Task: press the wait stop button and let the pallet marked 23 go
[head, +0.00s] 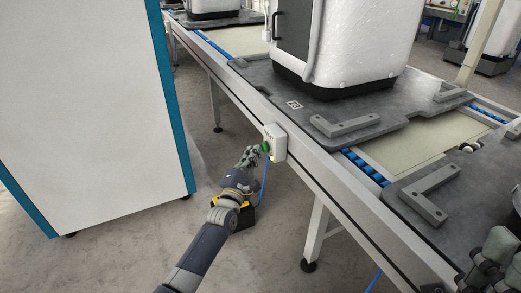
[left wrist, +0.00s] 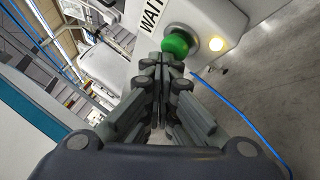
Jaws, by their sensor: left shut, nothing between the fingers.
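The wait stop button is a green dome (left wrist: 178,43) on a light box (head: 276,143) fixed to the conveyor's side rail. In the left wrist view the word WAIT shows beside it, and a lamp on the box glows yellowish. My left gripper (head: 252,155) is shut and empty, with its fingertips right at the button. I cannot tell whether they touch it. A dark grey pallet (head: 270,82) carrying a white machine (head: 358,40) stands on the conveyor behind the box. No number 23 is readable. My right gripper (head: 492,262) is at the lower right, its fingers unclear.
Another dark pallet (head: 462,187) lies at the right on the conveyor (head: 335,175). A white cabinet with teal edges (head: 90,100) stands at the left. A blue cable (head: 264,185) hangs below the box. Grey floor is open between cabinet and conveyor.

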